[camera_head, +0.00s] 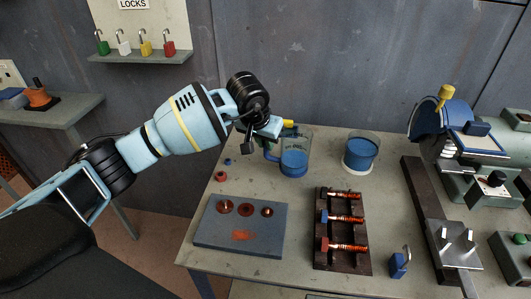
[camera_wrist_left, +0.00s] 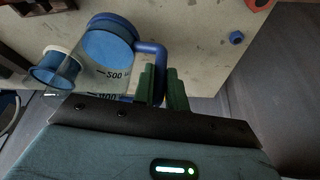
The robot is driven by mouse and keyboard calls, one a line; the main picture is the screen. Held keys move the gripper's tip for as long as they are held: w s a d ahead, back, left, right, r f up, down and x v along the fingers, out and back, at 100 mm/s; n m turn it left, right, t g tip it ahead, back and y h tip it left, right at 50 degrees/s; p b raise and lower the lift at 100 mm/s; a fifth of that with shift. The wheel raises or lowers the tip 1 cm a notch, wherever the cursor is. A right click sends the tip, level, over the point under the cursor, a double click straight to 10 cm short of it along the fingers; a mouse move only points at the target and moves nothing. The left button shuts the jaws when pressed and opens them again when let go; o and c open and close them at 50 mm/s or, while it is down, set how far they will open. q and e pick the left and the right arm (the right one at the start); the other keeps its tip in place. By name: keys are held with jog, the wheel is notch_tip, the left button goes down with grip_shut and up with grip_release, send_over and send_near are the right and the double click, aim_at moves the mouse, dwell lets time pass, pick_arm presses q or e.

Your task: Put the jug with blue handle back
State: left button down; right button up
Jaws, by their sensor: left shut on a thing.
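The jug with the blue handle (camera_head: 294,161) is clear, holds blue liquid and appears upright over the back part of the bench. I cannot tell whether its base touches the bench. It also shows in the left wrist view (camera_wrist_left: 108,52), with black volume marks and its blue handle (camera_wrist_left: 157,55). My left gripper (camera_wrist_left: 162,88) has its green fingers closed on the handle. In the head view the gripper (camera_head: 280,133) is at the jug's upper left, its fingertips partly hidden. My right gripper is not in view.
A blue-filled container (camera_head: 361,153) with a pale base stands right of the jug. In front are a grey slab (camera_head: 240,242) with copper-coloured rings and a dark rack (camera_head: 342,262) with several rods. A blue and green machine (camera_head: 478,140) fills the right side. The grey wall is close behind.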

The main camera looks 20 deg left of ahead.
aim_at(265, 152)
pick_arm(q)
jog(key=shift+f, duration=1.8)
jog(key=shift+f, duration=0.15)
jog(key=c, duration=1.4)
grip_release()
jog(key=shift+r, duration=0.2)
jog(key=v, duration=1.1)
jog(key=shift+s+r+p, duration=0.25)
jog(key=shift+r+p, duration=0.1)
